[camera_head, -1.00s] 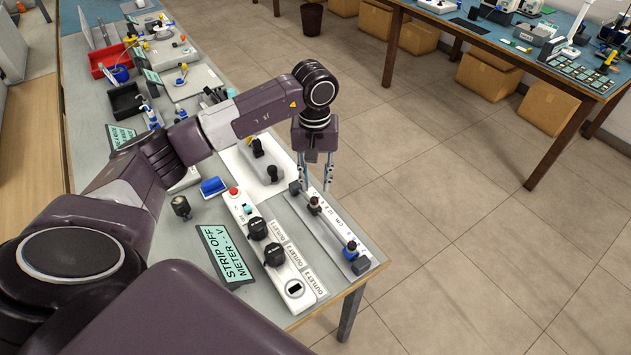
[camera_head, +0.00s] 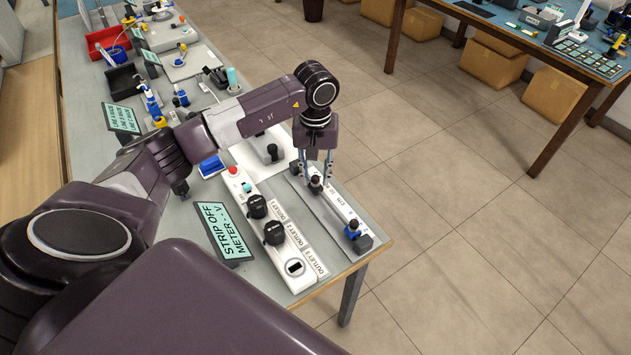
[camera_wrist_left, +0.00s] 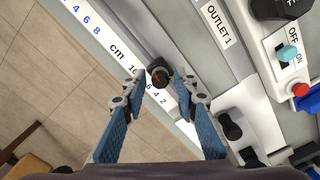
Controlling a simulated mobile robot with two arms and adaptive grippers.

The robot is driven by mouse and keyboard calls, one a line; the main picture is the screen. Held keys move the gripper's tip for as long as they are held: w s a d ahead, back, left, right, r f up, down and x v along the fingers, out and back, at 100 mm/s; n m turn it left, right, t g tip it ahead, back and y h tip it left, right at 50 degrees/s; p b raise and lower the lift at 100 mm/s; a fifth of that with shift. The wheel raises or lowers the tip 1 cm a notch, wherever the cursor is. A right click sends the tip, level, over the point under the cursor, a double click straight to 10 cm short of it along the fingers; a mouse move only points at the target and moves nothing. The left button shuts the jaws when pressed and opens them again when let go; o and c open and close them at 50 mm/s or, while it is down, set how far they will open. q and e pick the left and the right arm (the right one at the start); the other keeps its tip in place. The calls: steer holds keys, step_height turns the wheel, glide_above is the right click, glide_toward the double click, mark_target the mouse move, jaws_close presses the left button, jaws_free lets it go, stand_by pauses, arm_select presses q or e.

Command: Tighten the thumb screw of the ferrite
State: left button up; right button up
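A white rail with a cm scale (camera_head: 336,208) lies along the table's right edge; it also shows in the left wrist view (camera_wrist_left: 96,34). A dark knob (camera_head: 315,184) stands on the rail, and in the left wrist view the knob (camera_wrist_left: 158,73) is round and black with a red mark. I cannot tell for sure whether it is the ferrite's thumb screw. A blue-and-dark piece (camera_head: 353,229) sits farther along the rail. My left gripper (camera_head: 315,176) is open, pointing down over the dark knob. Its fingertips (camera_wrist_left: 158,92) are apart at either side of it, with no clear contact.
An outlet strip (camera_head: 285,242) with black plugs and a red button (camera_head: 233,170) runs beside the rail. A "STRIP OFF" meter sign (camera_head: 222,232) stands left of it. A white plate with black knobs (camera_head: 254,150) lies behind. Open floor is to the right.

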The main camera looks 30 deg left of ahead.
arm_select(q)
steer(key=shift+r, duration=0.3)
steer(key=shift+r+p, duration=0.25)
steer(key=shift+p, duration=0.05)
steer(key=shift+r+p, duration=0.35)
steer(key=shift+r, duration=0.4)
arm_select(e)
steer(key=shift+s+d+r, duration=0.3)
steer(key=shift+s, duration=0.2)
steer(key=shift+s+d+r, duration=0.25)
steer(key=shift+s+d, duration=0.05)
steer(key=shift+s, duration=0.2)
steer(key=shift+w, duration=0.15)
